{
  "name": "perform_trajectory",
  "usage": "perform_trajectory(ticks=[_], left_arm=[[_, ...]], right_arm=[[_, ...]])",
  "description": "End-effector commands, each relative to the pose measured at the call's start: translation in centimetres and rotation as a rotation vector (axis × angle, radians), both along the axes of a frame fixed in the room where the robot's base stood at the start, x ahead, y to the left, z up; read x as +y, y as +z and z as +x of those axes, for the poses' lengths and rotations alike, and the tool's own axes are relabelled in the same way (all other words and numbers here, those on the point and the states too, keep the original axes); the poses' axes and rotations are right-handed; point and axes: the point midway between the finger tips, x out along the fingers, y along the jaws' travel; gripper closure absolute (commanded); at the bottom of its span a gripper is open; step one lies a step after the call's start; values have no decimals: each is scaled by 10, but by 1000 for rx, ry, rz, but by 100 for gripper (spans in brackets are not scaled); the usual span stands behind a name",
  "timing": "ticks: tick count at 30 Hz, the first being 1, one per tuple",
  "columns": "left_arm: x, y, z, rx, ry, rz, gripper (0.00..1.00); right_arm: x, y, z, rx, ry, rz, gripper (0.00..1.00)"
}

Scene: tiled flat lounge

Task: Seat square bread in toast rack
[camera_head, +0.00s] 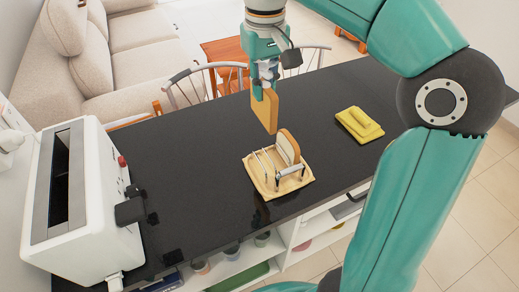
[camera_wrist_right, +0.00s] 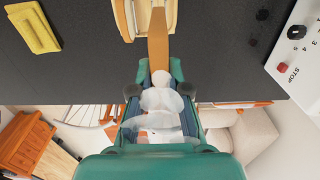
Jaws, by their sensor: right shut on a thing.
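My right gripper (camera_head: 264,88) is shut on a square slice of bread (camera_head: 265,110) and holds it upright above the counter, just behind the toast rack. The slice also shows edge-on between the fingers in the right wrist view (camera_wrist_right: 158,48). The toast rack (camera_head: 262,188) has a light tray-like base and metal wire dividers. Another bread slice (camera_head: 287,147) stands in the rack's right part; the slots to its left look empty. The held slice is apart from the rack in the head view. My left gripper is not in view.
A white toaster (camera_head: 96,200) stands at the left end of the dark counter (camera_head: 190,140). A folded yellow cloth (camera_head: 359,125) lies right of the rack. Chairs (camera_head: 205,82) stand behind the counter. Counter space between toaster and rack is clear.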

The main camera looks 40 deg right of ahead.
Motion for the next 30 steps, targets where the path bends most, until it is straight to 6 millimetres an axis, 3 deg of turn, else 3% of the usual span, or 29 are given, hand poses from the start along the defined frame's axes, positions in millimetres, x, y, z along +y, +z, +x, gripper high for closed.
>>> perform_trajectory(ticks=[1,12,30], left_arm=[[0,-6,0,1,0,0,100],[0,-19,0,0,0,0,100],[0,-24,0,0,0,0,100]], right_arm=[[-1,-15,-2,5,-3,1,100],[-2,-109,-2,6,-5,1,100],[-2,-176,-2,3,-6,0,100]])
